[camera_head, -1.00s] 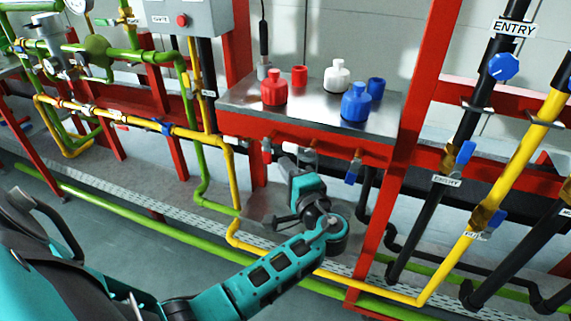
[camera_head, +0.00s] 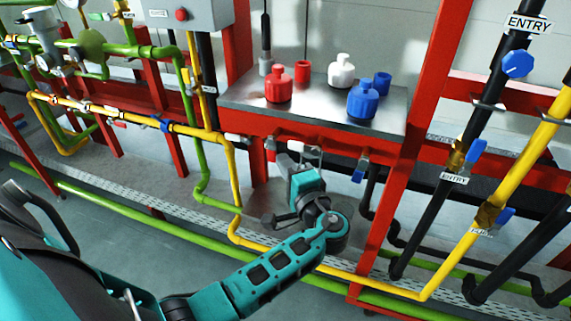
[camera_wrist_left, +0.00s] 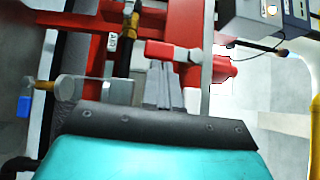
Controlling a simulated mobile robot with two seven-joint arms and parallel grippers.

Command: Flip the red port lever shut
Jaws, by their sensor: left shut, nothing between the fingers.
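The red port lever (camera_wrist_left: 172,52) shows in the left wrist view as a short red handle with a pale end, lying across the picture just beyond my fingertips. In the head view, a red piece (camera_head: 271,152) that looks like this lever shows under the shelf's front edge. My left gripper (camera_wrist_left: 163,68) is shut and empty, its fingertips close to the red handle. I cannot tell whether they touch it. In the head view, the wrist (camera_head: 307,185) hides part of the area under the shelf. My right gripper is not in view.
A blue lever (camera_head: 360,168) hangs under the shelf to the right. The metal shelf (camera_head: 315,112) above carries red, white and blue bottles. A red post (camera_head: 405,150) stands right of my arm, and a yellow pipe (camera_head: 236,190) runs on the left.

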